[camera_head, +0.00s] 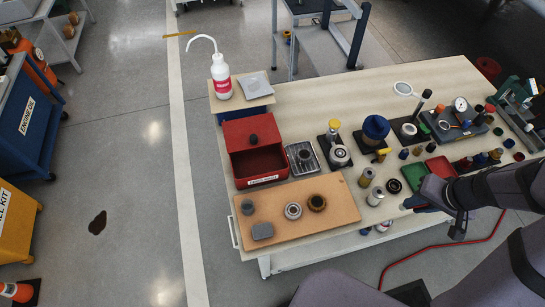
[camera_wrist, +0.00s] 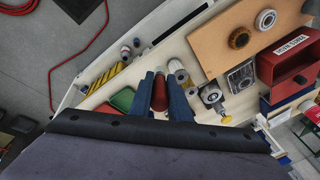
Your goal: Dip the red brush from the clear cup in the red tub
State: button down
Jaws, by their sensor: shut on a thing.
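My gripper (camera_wrist: 162,85) is shut on a red, rounded, handle-like thing (camera_wrist: 160,96), seen between its two blue fingers in the wrist view. It looks like the red brush, but its lower end is hidden, so I cannot tell whether it is in a cup. In the head view my gripper (camera_head: 416,203) is low over the bench's right front part, and the held thing is hidden there. A red shallow tray (camera_head: 440,169) lies beside a green tray (camera_head: 413,174), just beyond the gripper.
Metal cans (camera_head: 375,196) stand close left of the gripper, beside a black ring (camera_head: 394,186). Several small coloured pots (camera_head: 480,159) crowd the right, near my arm. A brown board (camera_head: 335,198) with parts and a red open box (camera_head: 257,165) fill the left.

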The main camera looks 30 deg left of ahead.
jog(key=shift+r, duration=0.15)
jog(key=shift+r, duration=0.35)
jog(key=shift+r+p, duration=0.1)
jog(key=shift+p, duration=0.25)
dwell(2.0)
jog(key=shift+r+p, duration=1.5)
jog(key=shift+r, duration=0.45)
jog(key=shift+f, duration=0.1)
jog(key=shift+f, duration=0.6)
